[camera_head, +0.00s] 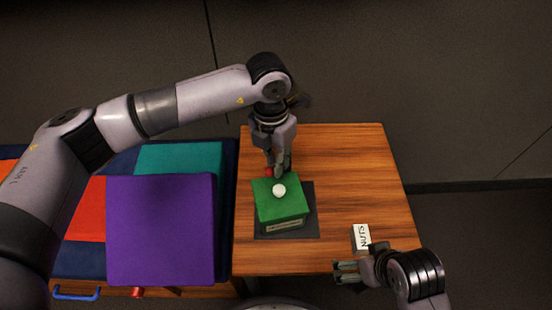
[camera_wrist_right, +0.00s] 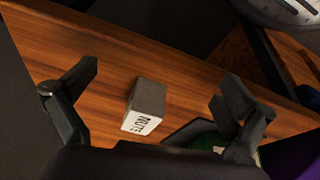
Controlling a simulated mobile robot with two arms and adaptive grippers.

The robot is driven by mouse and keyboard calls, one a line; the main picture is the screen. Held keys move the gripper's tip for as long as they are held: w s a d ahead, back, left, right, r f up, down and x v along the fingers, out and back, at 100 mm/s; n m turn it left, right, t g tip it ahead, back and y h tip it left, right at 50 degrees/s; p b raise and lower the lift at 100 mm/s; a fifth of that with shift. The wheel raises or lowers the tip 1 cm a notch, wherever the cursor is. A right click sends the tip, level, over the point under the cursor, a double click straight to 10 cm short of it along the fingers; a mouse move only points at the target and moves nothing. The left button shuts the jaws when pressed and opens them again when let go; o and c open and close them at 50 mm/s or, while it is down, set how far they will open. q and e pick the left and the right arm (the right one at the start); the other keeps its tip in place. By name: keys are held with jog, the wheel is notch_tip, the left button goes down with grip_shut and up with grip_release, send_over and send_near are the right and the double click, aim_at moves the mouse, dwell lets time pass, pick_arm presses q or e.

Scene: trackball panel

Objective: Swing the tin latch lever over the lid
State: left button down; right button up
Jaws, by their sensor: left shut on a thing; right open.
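A small red piece, apparently the end of the latch lever (camera_head: 269,171), shows at the tin's far side. My left gripper (camera_head: 279,166) points down there and is shut on the red lever end; its fingers hide most of the lever. My right gripper (camera_head: 346,271) is open and empty at the table's near edge. A bit of green, apparently the tin, shows low in the right wrist view.
A white block with printed letters (camera_head: 361,236) lies on the table near my right gripper; it also shows between the open fingers in the right wrist view (camera_wrist_right: 146,105). Purple (camera_head: 162,230), teal and red blocks fill the left side. The table's right half is mostly clear.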

pick_arm(q)
jog(key=shift+s+f, duration=0.15)
jog(key=shift+s, duration=0.05)
jog(key=c, duration=1.4)
grip_release()
jog(key=shift+w, duration=0.1)
jog(key=shift+c, duration=0.2)
jog(key=shift+r, duration=0.2)
jog(key=shift+w+r, duration=0.1)
jog(key=shift+r, duration=0.2)
notch_tip(320, 180, up, 11)
jog(key=shift+w+a, duration=0.2)
jog(key=shift+a, duration=0.15)
pick_arm(e)
jog(key=shift+s, duration=0.1)
